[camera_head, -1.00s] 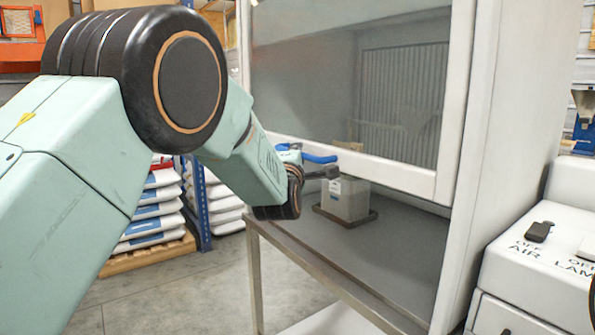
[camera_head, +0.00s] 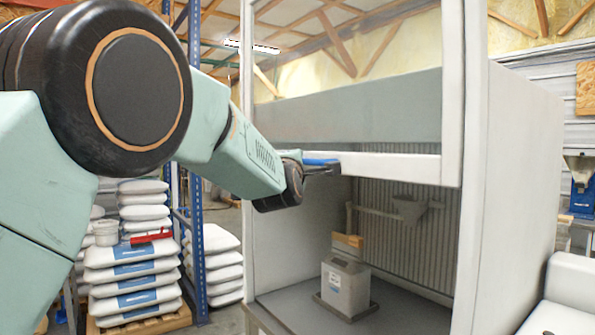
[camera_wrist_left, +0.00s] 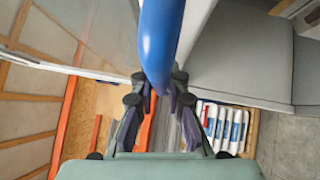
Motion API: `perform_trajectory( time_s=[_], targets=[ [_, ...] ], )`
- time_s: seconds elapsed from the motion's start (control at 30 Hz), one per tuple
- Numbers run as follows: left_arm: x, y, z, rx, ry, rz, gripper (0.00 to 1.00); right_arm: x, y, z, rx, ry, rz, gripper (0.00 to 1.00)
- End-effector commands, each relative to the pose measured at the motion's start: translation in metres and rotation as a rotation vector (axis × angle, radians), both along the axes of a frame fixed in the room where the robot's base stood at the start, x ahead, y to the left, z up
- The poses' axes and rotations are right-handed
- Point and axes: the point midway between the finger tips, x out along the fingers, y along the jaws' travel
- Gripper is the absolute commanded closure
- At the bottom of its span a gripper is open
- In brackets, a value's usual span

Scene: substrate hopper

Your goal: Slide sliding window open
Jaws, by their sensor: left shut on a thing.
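The sliding window (camera_head: 395,168) is a clear pane in a white frame on the front of a white cabinet. Its bottom rail is well above the work surface, leaving a wide opening below. A blue handle (camera_head: 318,161) sits at the left part of that rail. My left gripper (camera_head: 322,169) is at the handle; in the left wrist view, the blue handle (camera_wrist_left: 160,45) lies between the fingers of my left gripper (camera_wrist_left: 158,82), which is shut on it. My right gripper is not in view.
Inside the cabinet, a grey container (camera_head: 345,287) stands on a dark tray on the work surface (camera_head: 405,318). Stacked sacks (camera_head: 132,270) and a blue rack post (camera_head: 198,200) stand at left.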

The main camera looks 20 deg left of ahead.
Motion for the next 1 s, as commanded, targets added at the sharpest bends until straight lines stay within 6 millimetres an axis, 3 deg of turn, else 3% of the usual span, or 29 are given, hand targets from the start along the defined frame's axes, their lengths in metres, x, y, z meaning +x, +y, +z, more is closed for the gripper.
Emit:
perform_trajectory(
  time_s=[0.4, 0.43, 0.7, 1.0],
  targets=[
    [-0.0001, 0.0005, 0.0036, -0.001, -0.001, 0.001, 1.00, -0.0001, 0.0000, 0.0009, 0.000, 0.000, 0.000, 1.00],
    [-0.0001, 0.0005, 0.0036, -0.001, -0.001, 0.001, 0.85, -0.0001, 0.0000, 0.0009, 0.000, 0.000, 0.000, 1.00],
    [0.0001, 0.0003, 0.0028, 0.000, 0.000, 0.000, 0.63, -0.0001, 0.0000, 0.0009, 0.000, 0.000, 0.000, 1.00],
    [-0.0005, -0.0001, 0.0023, 0.000, 0.001, 0.000, 0.63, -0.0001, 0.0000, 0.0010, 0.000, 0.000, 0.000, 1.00]
  ],
)
